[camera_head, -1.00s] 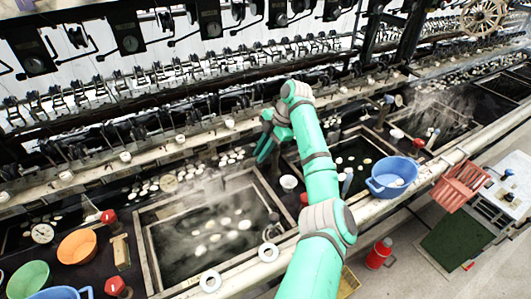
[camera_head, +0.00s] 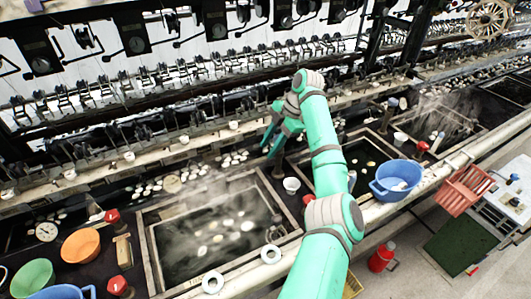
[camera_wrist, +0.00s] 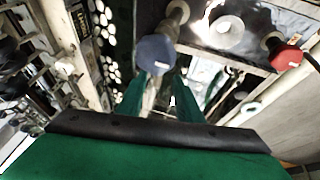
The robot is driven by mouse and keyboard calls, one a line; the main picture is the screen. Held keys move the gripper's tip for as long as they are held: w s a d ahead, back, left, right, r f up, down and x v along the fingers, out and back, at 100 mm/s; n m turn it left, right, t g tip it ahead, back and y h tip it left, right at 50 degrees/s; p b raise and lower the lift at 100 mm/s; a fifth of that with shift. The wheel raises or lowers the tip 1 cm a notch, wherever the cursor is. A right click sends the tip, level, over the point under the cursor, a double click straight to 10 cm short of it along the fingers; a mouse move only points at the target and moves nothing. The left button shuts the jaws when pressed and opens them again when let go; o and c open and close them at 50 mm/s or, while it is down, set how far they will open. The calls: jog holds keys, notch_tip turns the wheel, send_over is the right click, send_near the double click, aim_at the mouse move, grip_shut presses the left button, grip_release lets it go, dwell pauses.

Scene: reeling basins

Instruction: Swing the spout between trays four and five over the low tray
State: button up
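My gripper (camera_head: 268,148) reaches down at the ledge between the steaming left tray (camera_head: 150,255) and the darker right tray (camera_head: 372,134). In the wrist view its two green fingers (camera_wrist: 158,88) are apart. A spout with a blue-grey rounded end (camera_wrist: 156,54) and a brownish pipe (camera_wrist: 174,14) shows between and just beyond the fingertips. I cannot tell whether the fingers touch it. In the head view this spout is mostly hidden by my gripper and arm. I cannot tell the tray numbers or which tray is low.
A blue basin (camera_head: 396,180) sits at the right tray's near edge. A red knob (camera_wrist: 286,54) shows in the wrist view. The reeling machinery (camera_head: 180,80) runs along the back. A red flask (camera_head: 381,257) stands on the floor.

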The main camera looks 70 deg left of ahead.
jog(key=v, duration=0.6)
jog(key=shift+r, duration=0.25)
jog(key=shift+w, duration=0.15)
